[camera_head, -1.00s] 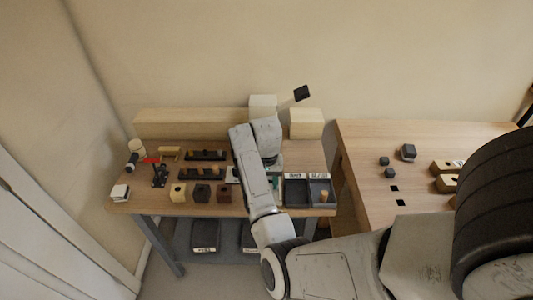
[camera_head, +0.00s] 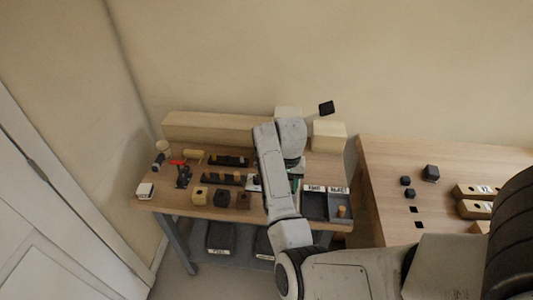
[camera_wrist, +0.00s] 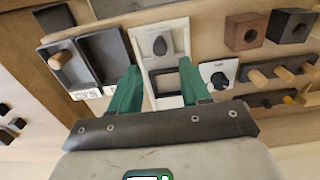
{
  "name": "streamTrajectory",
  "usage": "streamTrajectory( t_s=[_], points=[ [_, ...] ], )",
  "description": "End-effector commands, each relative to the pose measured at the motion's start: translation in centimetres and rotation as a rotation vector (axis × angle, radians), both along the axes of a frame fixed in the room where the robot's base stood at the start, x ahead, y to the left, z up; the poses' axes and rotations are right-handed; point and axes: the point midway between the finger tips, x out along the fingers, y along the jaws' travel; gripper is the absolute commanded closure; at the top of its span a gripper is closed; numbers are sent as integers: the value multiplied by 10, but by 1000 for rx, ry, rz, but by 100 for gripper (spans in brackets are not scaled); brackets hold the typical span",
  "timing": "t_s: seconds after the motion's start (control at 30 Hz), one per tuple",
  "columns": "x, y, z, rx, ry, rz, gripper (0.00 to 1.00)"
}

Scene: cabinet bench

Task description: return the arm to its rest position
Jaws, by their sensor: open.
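My gripper (camera_wrist: 160,95) shows in the wrist view with two green fingers spread apart and nothing between them.
The tray holds a wooden peg (camera_head: 342,211). Left of my arm stand holed blocks (camera_head: 221,198), dark peg racks (camera_head: 222,178) and a red-handled tool (camera_head: 177,162). A long wooden box (camera_head: 215,130) lines the back. A second table (camera_head: 385,200) stands right, with a gap between.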

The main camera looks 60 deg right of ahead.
Motion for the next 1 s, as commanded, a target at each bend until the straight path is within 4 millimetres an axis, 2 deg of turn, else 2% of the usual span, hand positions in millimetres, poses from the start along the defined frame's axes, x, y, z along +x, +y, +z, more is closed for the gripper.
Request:
streamTrajectory(
  t_s=[0.3,0.47,0.57,0.67,0.87,1.0],
  points=[
    [-1,1,-2,-5,2,7,53],
    [-14,14,-15,-57,20,101,53],
    [-27,35,-29,-109,32,228,53],
    [-39,64,-42,-148,37,382,53],
    [-71,140,-65,-167,19,704,53],
    [-99,196,-75,-135,-11,907,53]
  ],
)
